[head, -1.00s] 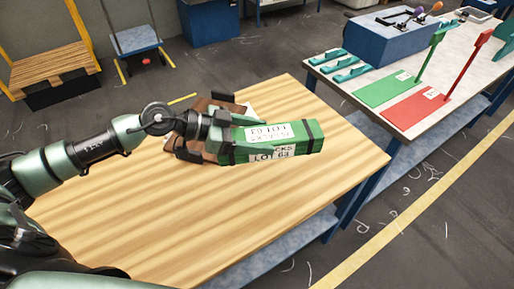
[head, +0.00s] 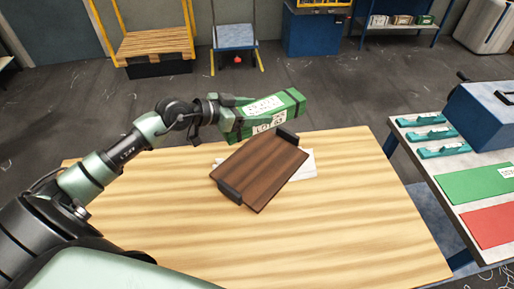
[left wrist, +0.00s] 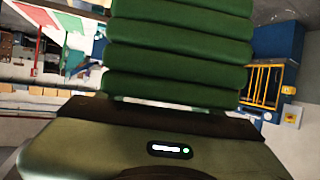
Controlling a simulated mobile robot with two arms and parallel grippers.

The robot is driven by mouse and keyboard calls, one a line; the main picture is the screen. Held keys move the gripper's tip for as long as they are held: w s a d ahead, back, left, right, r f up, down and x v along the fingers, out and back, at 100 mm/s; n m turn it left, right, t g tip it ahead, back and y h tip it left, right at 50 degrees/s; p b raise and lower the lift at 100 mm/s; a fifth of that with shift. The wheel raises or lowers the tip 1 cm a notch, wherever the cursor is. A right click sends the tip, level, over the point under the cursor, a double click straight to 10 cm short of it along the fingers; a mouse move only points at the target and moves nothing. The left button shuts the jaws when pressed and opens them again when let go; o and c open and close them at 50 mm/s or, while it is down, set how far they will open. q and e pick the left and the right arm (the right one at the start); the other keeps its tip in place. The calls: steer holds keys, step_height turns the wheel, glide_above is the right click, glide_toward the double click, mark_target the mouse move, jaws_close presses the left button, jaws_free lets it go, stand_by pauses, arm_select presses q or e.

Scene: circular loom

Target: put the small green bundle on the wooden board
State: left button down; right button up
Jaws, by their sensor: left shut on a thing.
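The green bundle (head: 283,106) has dark straps and white lot labels. My left gripper (head: 240,112) is shut on its left end and holds it above the far edge of the table. The brown wooden board (head: 262,168) lies slanted on the table, with a dark raised bar at two opposite ends. The bundle is beyond the board in the head view, overlapping its far corner area only slightly. In the left wrist view the bundle's green ribbed side (left wrist: 180,55) fills the upper middle. My right gripper is not in view.
The light wooden table (head: 340,230) is mostly clear; a white sheet (head: 303,165) lies partly under the board. At right, a side table carries teal tools (head: 432,134), a green panel (head: 480,183), a red panel (head: 490,226) and a blue box (head: 485,115).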

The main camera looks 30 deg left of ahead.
arm_select(q)
step_height(320, 180, down, 5)
steer(key=shift+a+f, duration=0.1)
steer(key=shift+f, duration=0.1)
steer(key=shift+f+b, duration=2.4)
steer(key=shift+f, duration=4.75)
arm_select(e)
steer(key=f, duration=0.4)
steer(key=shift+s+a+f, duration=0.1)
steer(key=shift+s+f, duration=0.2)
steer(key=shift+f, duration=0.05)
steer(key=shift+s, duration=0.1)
arm_select(q)
steer(key=shift+c, duration=1.4)
jaws_free()
steer(key=shift+f, duration=0.1)
